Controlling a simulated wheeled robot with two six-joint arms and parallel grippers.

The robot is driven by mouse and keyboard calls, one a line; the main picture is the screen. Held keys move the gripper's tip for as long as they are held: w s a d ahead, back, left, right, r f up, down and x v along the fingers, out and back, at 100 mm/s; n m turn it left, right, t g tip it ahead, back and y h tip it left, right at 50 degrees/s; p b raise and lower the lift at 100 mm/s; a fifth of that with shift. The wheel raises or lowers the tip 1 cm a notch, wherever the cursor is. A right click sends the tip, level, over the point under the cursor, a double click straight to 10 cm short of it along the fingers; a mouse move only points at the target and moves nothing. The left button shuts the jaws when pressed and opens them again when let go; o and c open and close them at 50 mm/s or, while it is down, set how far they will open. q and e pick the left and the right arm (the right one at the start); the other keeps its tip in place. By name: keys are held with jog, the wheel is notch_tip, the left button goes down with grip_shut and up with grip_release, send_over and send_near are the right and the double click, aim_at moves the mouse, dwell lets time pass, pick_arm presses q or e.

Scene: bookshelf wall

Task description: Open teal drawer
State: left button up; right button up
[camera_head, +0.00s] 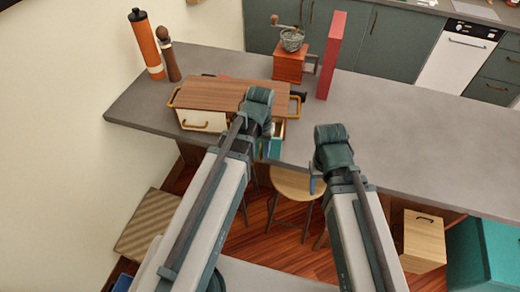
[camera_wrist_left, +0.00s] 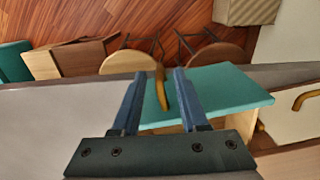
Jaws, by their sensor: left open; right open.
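The teal drawer (camera_head: 275,147) is at the right end of a small wood-topped cabinet (camera_head: 215,94) on the grey counter. Its teal front (camera_wrist_left: 225,92) fills the middle right of the left wrist view. Light wood shows behind the front, so the drawer appears to stand partly out; my arm hides how far. A gold handle (camera_wrist_left: 161,88) sits on the front. My left gripper (camera_head: 264,145) is open, with its blue fingers (camera_wrist_left: 155,103) on either side of the handle; contact cannot be told. My right gripper (camera_head: 314,184) is open and empty in front of the counter edge.
The cabinet's white drawer (camera_head: 202,120) has its own gold handle. A red box (camera_head: 331,56), a coffee grinder (camera_head: 290,62), an orange cylinder (camera_head: 146,45) and a brown mill (camera_head: 168,56) stand behind. Stools (camera_head: 297,184) are below. The counter's right side is clear.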

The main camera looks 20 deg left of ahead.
notch_tip(320, 180, up, 12)
jog(key=p, duration=1)
jog(key=shift+f+p, duration=0.2)
jog(key=shift+p, duration=0.1)
jog(key=shift+f, duration=0.1)
